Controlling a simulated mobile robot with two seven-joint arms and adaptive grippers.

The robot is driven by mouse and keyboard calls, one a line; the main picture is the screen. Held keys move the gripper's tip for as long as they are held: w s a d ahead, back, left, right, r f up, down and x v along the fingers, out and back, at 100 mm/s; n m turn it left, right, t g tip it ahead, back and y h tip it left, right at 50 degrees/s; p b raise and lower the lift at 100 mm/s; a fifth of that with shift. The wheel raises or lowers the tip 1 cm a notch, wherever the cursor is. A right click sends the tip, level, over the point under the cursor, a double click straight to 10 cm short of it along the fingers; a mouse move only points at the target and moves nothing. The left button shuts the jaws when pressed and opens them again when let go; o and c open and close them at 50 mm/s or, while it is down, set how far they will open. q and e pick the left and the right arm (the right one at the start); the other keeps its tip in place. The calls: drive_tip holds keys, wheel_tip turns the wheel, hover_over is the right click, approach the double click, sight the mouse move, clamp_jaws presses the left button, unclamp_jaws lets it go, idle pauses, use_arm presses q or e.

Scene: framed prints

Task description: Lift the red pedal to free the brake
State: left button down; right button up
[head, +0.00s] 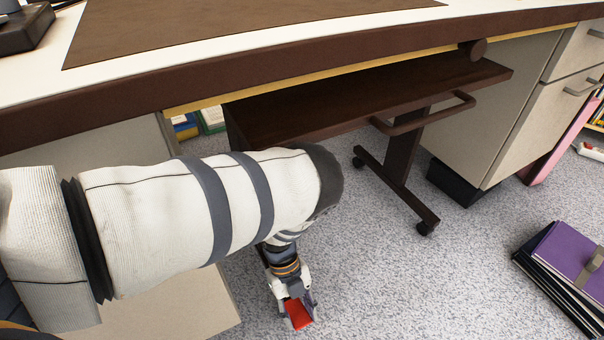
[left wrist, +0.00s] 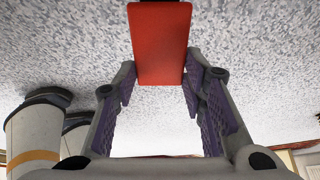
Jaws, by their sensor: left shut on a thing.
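The red pedal (head: 299,314) shows low in the head view, close to the floor, between the fingers of my left gripper (head: 297,303). In the left wrist view the pedal (left wrist: 160,42) is a flat red plate at the top centre. The left gripper's purple-padded fingers (left wrist: 160,82) stand one on each side of its near end and are shut on it. Where the pedal joins anything is hidden. A dark brown wheeled table (head: 440,88) stands under the desk, partly hidden by my left arm. My right gripper is out of view.
The desk (head: 330,72) overhangs the wheeled table, with a drawer cabinet (head: 500,110) at the right. Purple and black folders (head: 565,250) lie on the floor at right. The grey carpet (head: 400,285) between is clear.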

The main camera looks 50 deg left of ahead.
use_arm(q)
drive_tip(key=shift+a+r+h, duration=0.1)
drive_tip(key=shift+h, duration=0.2)
idle(0.4)
drive_tip(key=c, duration=1)
unclamp_jaws()
drive_tip(key=shift+r, duration=0.1)
